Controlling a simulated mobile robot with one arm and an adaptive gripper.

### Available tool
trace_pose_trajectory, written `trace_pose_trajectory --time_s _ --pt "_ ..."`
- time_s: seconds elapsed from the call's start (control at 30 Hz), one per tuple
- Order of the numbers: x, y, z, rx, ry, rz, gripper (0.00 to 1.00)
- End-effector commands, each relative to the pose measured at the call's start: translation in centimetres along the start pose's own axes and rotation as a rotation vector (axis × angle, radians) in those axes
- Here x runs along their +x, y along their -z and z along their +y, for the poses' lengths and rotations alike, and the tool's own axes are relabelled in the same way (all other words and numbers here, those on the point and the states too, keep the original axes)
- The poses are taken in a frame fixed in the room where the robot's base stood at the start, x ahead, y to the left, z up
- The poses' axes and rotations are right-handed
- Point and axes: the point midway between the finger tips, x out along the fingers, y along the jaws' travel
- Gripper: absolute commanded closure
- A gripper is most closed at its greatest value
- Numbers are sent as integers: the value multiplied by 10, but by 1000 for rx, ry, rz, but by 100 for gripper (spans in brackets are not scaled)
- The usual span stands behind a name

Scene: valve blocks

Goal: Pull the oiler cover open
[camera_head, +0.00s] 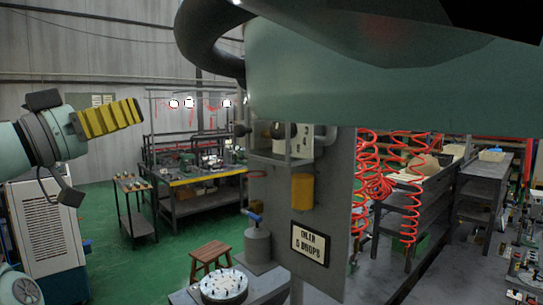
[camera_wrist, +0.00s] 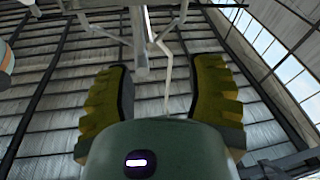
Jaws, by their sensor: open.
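A grey panel (camera_head: 330,175) stands in the middle of the head view. It carries a sign (camera_head: 310,243) reading "OILER 5 DROPS". Above the sign is a yellow cylinder (camera_head: 302,190), and above that a pale box-like part with digits (camera_head: 295,137) behind a grey frame. I cannot tell which of these is the oiler cover. My gripper (camera_head: 122,114) is at the left of the head view, its yellow ribbed fingers pointing right, well apart from the panel. In the wrist view my gripper (camera_wrist: 163,68) is open and empty.
A grey can with a blue top (camera_head: 257,240) stands beside the panel. A wooden stool (camera_head: 210,257) and a round white plate with studs (camera_head: 223,286) are low in front. Red coiled hoses (camera_head: 372,170) hang right of the panel. Green floor (camera_head: 160,265) is open at left.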

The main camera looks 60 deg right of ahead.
Motion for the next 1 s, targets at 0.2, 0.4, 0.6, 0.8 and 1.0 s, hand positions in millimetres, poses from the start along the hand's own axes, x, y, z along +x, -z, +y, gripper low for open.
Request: trace_pose_trajectory --time_s 0.2,0.4,0.6,0.8,1.0 --pt "2 -33 45 140 -126 -216 46" --pt "7 -37 52 161 -146 -247 46" --pt "28 -40 56 157 -149 -246 46" --pt "55 -46 61 153 -151 -246 46" --pt "85 -53 64 152 -149 -244 46"
